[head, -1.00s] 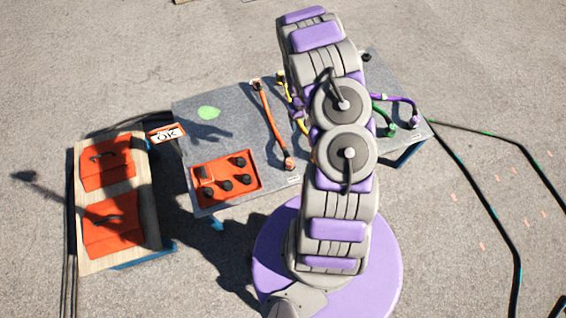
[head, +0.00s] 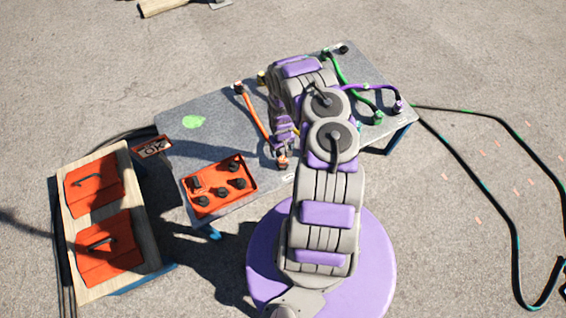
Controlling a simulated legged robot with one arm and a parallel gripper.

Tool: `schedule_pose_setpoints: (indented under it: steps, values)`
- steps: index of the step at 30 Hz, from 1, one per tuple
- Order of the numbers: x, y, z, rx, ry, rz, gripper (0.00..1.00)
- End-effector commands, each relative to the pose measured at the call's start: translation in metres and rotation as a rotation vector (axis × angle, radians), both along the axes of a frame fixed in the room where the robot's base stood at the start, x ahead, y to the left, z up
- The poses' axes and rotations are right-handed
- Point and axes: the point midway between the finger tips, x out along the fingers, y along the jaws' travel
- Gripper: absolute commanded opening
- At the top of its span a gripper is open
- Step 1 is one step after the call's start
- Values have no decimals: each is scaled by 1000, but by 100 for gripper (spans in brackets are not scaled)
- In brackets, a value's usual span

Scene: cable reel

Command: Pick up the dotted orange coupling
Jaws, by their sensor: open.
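An orange cable (head: 257,116) lies on the grey speckled table (head: 180,150). One orange coupling (head: 282,163) is at its end by the table's near edge, and a darker end piece (head: 239,88) is at its far end. I cannot make out dots on either at this size. My gripper (head: 283,151) is open and points down just beside and above the near coupling. Whether it touches the coupling is too small to tell. My arm hides part of the table and most of a yellow cable.
Green (head: 351,84) and purple (head: 370,88) cables lie at the right. An orange panel with several black knobs (head: 220,187) sits at the near left, below a green spot (head: 193,122). A wooden stand with orange boxes (head: 145,225) is further left. Black cables (head: 470,180) run along the ground.

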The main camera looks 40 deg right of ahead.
Motion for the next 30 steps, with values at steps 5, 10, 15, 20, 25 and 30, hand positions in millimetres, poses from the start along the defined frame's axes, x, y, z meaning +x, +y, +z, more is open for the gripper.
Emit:
schedule_pose_setpoints:
  steps: [5, 10, 15, 20, 25, 30]
  values:
    - [-1, 2, -38, 2, 3, 2, 79]
    - [-2, -2, -54, 7, 4, 0, 79]
    - [0, -5, -64, 8, 1, 0, 79]
    - [1, -6, -88, 6, 3, 0, 79]
    - [0, -3, -104, 2, 4, 0, 79]
    - [0, -5, -106, 2, 4, 0, 79]
